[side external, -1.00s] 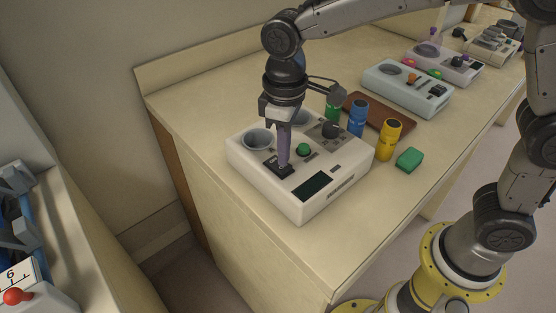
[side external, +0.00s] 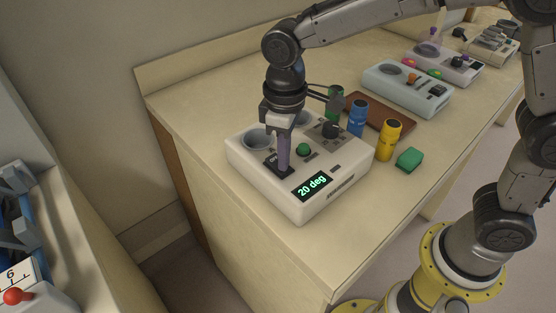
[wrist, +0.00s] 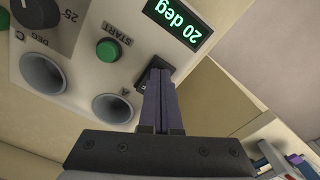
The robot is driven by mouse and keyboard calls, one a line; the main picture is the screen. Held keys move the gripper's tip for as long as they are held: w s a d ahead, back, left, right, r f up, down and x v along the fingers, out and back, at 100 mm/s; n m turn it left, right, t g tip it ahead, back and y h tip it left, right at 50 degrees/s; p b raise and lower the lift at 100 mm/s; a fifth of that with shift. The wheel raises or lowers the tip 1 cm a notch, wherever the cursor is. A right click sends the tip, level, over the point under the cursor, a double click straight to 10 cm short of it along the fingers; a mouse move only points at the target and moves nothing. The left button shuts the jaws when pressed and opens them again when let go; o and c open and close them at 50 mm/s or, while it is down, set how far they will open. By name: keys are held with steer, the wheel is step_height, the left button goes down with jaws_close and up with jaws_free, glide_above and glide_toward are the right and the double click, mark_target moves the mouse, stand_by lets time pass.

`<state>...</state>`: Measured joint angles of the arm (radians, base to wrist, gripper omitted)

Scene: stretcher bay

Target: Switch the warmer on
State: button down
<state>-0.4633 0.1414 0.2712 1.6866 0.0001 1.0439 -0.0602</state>
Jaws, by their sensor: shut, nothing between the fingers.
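The warmer (side external: 262,185) is a white box at the near left end of the counter. Its display (side external: 312,187) is lit and reads "20 deg"; the display also shows in the wrist view (wrist: 178,20). My gripper (side external: 283,168) is shut and empty, pointing down with its fingertips at the black switch (side external: 270,163) on the warmer's top. In the wrist view the fingertips (wrist: 158,72) lie over the switch and hide part of it. A green START button (wrist: 108,50), a dark dial (wrist: 35,10) and round wells (wrist: 112,108) are beside it.
Blue (side external: 357,118) and yellow (side external: 389,139) bottles, a green bottle and a green block (side external: 409,159) stand right of the warmer. A brown tray (side external: 385,112) and a pale blue device (side external: 408,92) are behind. The counter's front strip is clear.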

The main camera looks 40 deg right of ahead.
step_height(320, 180, up, 7)
stand_by(0.9)
steer(key=s+d+r+m+t, duration=0.2)
steer(key=s+d+r, duration=0.2)
steer(key=d, duration=0.2)
steer(key=s+d+r+m+t, duration=0.1)
steer(key=s+d+r, duration=0.3)
steer(key=d, duration=0.2)
steer(key=s+d+f+m+t, duration=0.1)
steer(key=s+d+f, duration=0.1)
steer(key=s+f, duration=0.2)
steer(key=s+d+f+m+t, duration=0.1)
steer(key=s+d+f+m, duration=0.1)
steer(key=s, duration=0.4)
steer(key=shift+s+d+f+t, duration=0.3)
steer(key=shift+d+f, duration=0.45)
steer(key=shift+f, duration=0.1)
